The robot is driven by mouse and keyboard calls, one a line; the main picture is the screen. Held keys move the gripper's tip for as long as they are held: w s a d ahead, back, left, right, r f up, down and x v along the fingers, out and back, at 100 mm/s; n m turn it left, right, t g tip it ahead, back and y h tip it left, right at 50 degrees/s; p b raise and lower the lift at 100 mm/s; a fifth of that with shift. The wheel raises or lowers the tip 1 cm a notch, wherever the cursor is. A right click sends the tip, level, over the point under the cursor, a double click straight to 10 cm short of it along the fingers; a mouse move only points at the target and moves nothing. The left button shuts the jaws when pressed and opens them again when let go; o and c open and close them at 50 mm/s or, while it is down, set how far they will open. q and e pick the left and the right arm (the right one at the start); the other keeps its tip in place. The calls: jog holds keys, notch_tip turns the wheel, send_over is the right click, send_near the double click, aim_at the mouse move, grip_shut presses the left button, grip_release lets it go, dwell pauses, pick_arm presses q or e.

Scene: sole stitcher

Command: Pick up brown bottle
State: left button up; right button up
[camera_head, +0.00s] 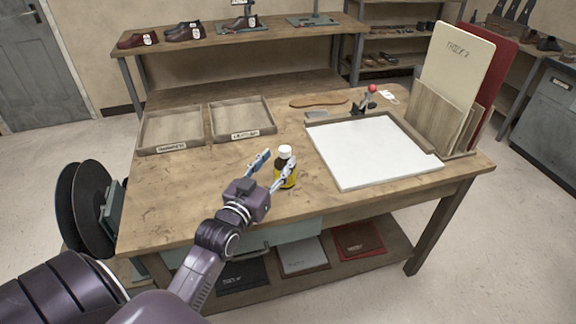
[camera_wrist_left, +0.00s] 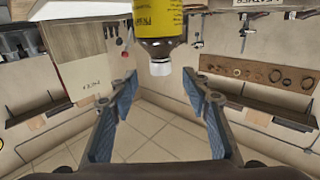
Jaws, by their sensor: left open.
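The brown bottle (camera_head: 285,168) has a white cap and a yellow label, and stands upright on the wooden table (camera_head: 190,190) near its front edge. Nothing is held. Whether the fingers touch the bottle cannot be told. My right gripper is not in view.
Two shallow wooden trays (camera_head: 172,128) (camera_head: 241,119) lie at the back left. A white board (camera_head: 372,152) lies to the right of the bottle. A tool with a red knob (camera_head: 372,89) and upright boards (camera_head: 456,75) stand behind it. The table left of the bottle is clear.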

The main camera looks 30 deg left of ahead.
aim_at(282, 153)
pick_arm(q)
jog(key=shift+w+a+r, duration=0.1)
jog(key=shift+w+a, duration=0.05)
jog(key=shift+w, duration=0.75)
jog(key=shift+w+a+p, duration=0.15)
jog(key=shift+w+p, duration=0.2)
jog(key=shift+w, duration=0.45)
jog(key=shift+w+a+f, duration=0.1)
jog(key=shift+w+f, duration=0.05)
jog(key=shift+w, duration=0.35)
jog(key=shift+w+a+f, duration=0.1)
jog(key=shift+w, duration=0.6)
jog(key=c, duration=1.2)
grip_shut()
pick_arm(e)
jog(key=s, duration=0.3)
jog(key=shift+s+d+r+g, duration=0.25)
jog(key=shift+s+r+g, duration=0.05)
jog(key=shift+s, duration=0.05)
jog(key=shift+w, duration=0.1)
pick_arm(q)
jog(key=shift+r, duration=0.1)
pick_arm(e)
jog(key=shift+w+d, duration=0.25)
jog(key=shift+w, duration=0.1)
